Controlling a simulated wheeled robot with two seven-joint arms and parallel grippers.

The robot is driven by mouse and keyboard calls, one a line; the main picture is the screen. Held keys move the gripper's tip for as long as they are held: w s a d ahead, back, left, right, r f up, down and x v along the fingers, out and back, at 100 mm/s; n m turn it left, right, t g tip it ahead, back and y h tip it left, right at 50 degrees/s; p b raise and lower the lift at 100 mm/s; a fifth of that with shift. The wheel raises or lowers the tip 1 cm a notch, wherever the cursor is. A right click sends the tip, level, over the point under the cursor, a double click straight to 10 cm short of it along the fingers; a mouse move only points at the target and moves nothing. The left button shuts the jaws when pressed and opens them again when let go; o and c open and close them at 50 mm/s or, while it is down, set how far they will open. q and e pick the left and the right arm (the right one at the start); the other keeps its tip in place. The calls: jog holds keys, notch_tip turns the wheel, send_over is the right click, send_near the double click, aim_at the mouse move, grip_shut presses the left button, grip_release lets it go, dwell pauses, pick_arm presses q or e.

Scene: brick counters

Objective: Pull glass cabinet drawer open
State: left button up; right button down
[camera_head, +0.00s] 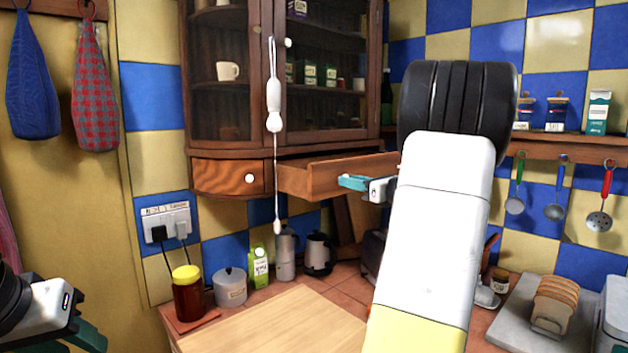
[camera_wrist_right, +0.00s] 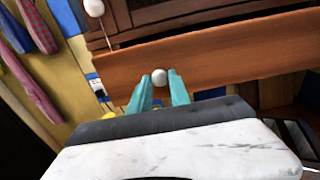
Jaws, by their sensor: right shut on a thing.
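The dark wood glass cabinet (camera_head: 267,60) hangs in the corner with its glass doors closed. Its right wooden drawer (camera_head: 325,175) stands out from the cabinet, its open top partly showing in the head view. The drawer front also fills the middle of the right wrist view (camera_wrist_right: 220,60). My right gripper (camera_head: 352,183) is at the drawer front, its teal fingers shut on the round white knob (camera_wrist_right: 160,77). The fingers hide the knob in the head view. My left gripper (camera_head: 85,336) is only partly in view at the lower left, away from the cabinet; its fingertips are unclear.
A closed curved drawer (camera_head: 222,177) with a white knob is left of the open one. A white pull cord (camera_head: 274,95) hangs before the cabinet. Below, a jar (camera_head: 187,293), pot (camera_head: 230,287), carton (camera_head: 258,267) and kettle (camera_head: 319,254) stand behind a wooden board (camera_head: 275,325).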

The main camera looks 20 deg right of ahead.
jog(key=shift+s+d, duration=0.2)
jog(key=shift+s, duration=0.3)
jog(key=c, duration=1.2)
grip_release()
jog(key=shift+c, duration=0.2)
jog(key=v, duration=0.7)
jog(key=shift+s, duration=0.4)
jog(key=shift+d, duration=0.1)
